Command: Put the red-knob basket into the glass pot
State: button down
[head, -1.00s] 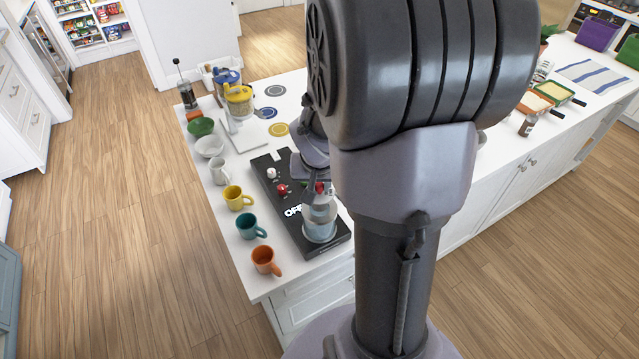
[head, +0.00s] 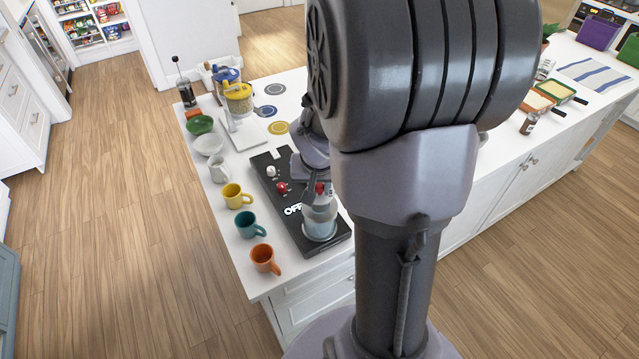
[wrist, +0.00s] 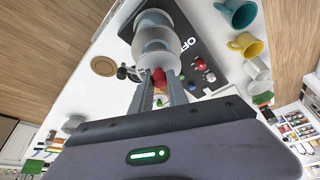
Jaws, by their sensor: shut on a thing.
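My gripper (head: 318,182) is over the front end of the black board, its fingers closed around a red knob (head: 319,189). In the wrist view the knob (wrist: 158,76) sits between the fingertips (wrist: 160,86). The knob belongs to the red-knob basket, whose body is hard to tell from the clear glass around it. The glass pot (head: 320,229) stands upright on the board directly below my gripper. In the wrist view the pot (wrist: 154,24) lies just beyond the fingertips. I cannot tell how deep the basket sits in it.
The black board (head: 262,163) carries a white knob (head: 272,171), another red knob (head: 282,187) and the letters OFF. Orange (head: 264,260), teal (head: 250,226) and yellow (head: 237,196) mugs line the counter's left edge. A grinder with yellow parts (head: 238,98) stands behind.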

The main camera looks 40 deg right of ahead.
aim_at(320, 196)
jog(key=shift+f+b, duration=2.35)
jog(key=shift+b, duration=0.2)
dwell(0.9)
jog(key=c, duration=1.2)
grip_release()
jog(key=p+v, duration=0.5)
jog(key=v, duration=1.3)
jog(key=s+a+f+n+y+b, duration=0.1)
jog(key=s+a+f+b, duration=0.1)
jog(key=a+f+b, duration=0.2)
jog(key=s+a+f+n+t+y+b, duration=0.1)
jog(key=s+a+f+y+b, duration=0.1)
jog(key=a+b, duration=0.4)
jog(key=s+a+f+n+t+y+b, duration=0.1)
jog(key=a+f+b, duration=0.4)
jog(key=a, duration=0.7)
jog(key=shift+s+f+n+y, duration=0.3)
jog(key=shift+s+n+y, duration=0.3)
jog(key=shift+s, duration=0.3)
